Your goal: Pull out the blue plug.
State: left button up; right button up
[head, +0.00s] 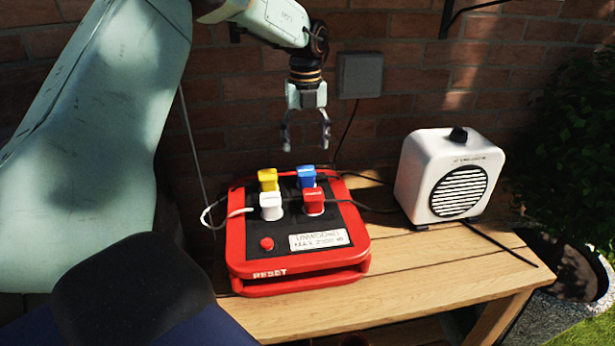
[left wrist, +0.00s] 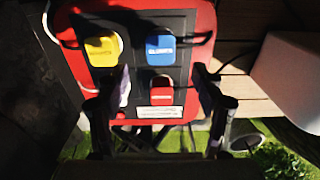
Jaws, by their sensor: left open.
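The blue plug (head: 306,177) stands in the back right socket of a red power box (head: 240,240) on the table. It also shows in the left wrist view (left wrist: 160,50). A yellow plug (head: 268,179) is left of it, a red plug (head: 313,201) in front of it and a white plug (head: 271,206) at the front left. My left gripper (head: 306,145) is open and empty, pointing down above the back of the box, apart from the blue plug. In the left wrist view its fingers (left wrist: 160,88) flank the lower part of the picture. My right gripper is not in view.
A white heater-like device (head: 450,178) stands to the right of the box on the wooden table (head: 420,265). A brick wall with a grey wall box (head: 360,75) is behind. Cables run from the plugs to both sides. The table's front right is mostly clear.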

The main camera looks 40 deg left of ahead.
aim_at(306, 171)
pick_arm(q)
jog(key=shift+w+d+f, duration=0.1)
jog(key=shift+w+f, duration=0.1)
jog(key=shift+f, duration=0.1)
jog(key=shift+s+f+b, duration=0.3)
jog(key=shift+f+b, duration=0.1)
jog(key=shift+b, duration=0.3)
jog(key=shift+f+b, duration=0.35)
jog(key=f+b, duration=0.3)
jog(key=shift+w+f, duration=0.25)
jog(key=shift+f, duration=0.05)
jog(key=shift+s+f, duration=0.15)
jog(key=shift+f, duration=0.2)
jog(key=shift+f+b, duration=0.4)
jog(key=shift+f, duration=1)
jog(key=shift+r, duration=0.1)
